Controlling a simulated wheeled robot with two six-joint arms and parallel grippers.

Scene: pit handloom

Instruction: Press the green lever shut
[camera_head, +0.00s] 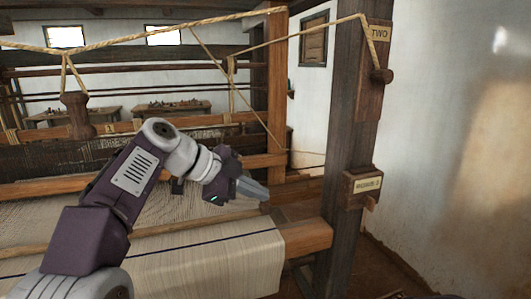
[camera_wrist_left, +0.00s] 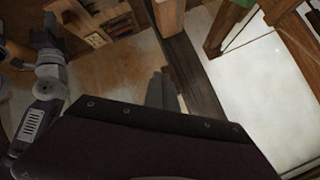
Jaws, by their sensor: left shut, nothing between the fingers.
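My left gripper (camera_head: 252,188) is shut and empty. It is above the right end of the cloth on the loom, with its fingers pointing right toward the dark post. In the left wrist view, its closed fingers (camera_wrist_left: 163,92) show beyond the dark wrist housing, against the floor and a dark beam. No green lever can be made out in the head view. A small green patch (camera_wrist_left: 243,3) is cut off at the top edge of the left wrist view, and I cannot tell what it belongs to. My other arm stands at the left of that view, its gripper unclear.
Ropes cross overhead, one holding a wooden peg (camera_head: 76,115). A white wall (camera_head: 450,130) bounds the right.

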